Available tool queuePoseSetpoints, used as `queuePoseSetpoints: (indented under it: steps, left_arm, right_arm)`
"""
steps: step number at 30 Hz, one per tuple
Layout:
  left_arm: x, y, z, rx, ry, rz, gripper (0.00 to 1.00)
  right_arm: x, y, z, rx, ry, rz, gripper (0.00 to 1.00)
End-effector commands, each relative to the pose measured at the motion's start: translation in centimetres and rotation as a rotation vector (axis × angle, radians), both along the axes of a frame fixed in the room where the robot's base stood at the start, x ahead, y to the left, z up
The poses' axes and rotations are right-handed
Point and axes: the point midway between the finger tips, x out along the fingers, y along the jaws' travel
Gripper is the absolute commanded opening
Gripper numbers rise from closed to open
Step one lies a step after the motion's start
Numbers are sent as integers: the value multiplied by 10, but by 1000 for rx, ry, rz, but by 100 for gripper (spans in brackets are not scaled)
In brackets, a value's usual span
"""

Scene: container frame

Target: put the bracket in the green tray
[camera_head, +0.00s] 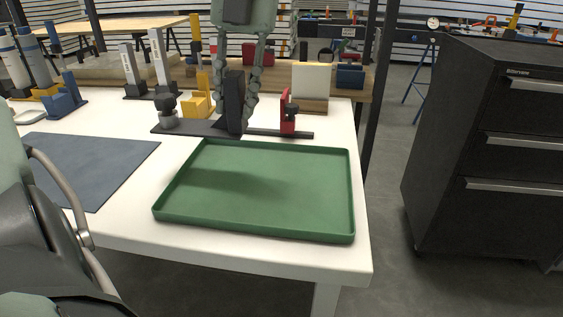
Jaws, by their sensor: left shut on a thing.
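My left gripper (236,112) reaches down from the top of the head view and is shut on a dark upright piece, the bracket (234,98). The bracket's lower end is just behind the back rim of the green tray, in front of a dark flat bar. I cannot tell whether it touches the bar or hangs above it. The green tray (275,190) lies empty near the front right of the white table, with a soft shadow across its left part. My right gripper is not in view.
The dark bar (280,133) carries a grey knob (167,110) and a red clamp (289,115). Yellow, blue and grey fixtures stand behind and left. A blue-grey mat (85,165) lies left of the tray. A black drawer cabinet (490,150) stands right, beyond a floor gap.

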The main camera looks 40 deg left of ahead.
Motion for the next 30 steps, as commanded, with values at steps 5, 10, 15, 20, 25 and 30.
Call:
queuePoseSetpoints:
  steps: [5, 10, 15, 20, 25, 30]
  left_arm:
    - [13, -39, -25, 2, 8, -4, 0]
    - [24, -66, -42, 1, 3, -2, 0]
    - [28, -77, -49, 0, 0, -1, 0]
    - [28, -77, -62, -2, 3, -1, 0]
    - [28, -77, -85, -2, 1, 0, 0]
    - [29, -77, -88, -1, -2, 0, 0]
  right_arm:
    - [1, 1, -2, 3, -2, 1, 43]
    - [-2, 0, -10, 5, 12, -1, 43]
    - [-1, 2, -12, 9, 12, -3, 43]
    - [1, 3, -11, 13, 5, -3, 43]
    - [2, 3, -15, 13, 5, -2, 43]
    - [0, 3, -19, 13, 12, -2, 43]
